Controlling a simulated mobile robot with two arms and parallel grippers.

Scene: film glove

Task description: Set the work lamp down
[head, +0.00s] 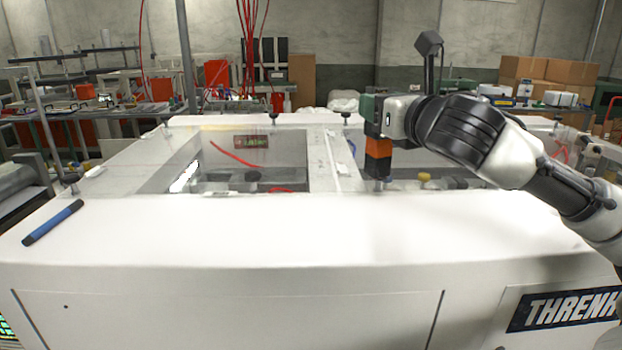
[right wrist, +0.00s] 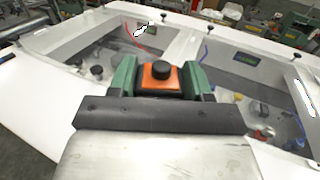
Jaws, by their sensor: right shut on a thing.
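The work lamp, an orange block with dark ends (head: 378,148), is held upright in my right gripper (head: 377,130). The gripper points down, with its green fingers shut on the lamp's upper part. In the right wrist view the lamp (right wrist: 158,74) sits between the two green fingers, with a round black knob facing the camera. In the head view it is over the white machine's top, near the divider between two sunken openings. I cannot tell whether its lower end touches anything. My left gripper is not in view.
The white machine's front deck (head: 250,230) is broad and mostly clear. A blue and black bar (head: 52,222) lies at its left end. The left opening (head: 240,160) holds dark parts and a red hose. Small black knobs (head: 346,118) stand along the back rim.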

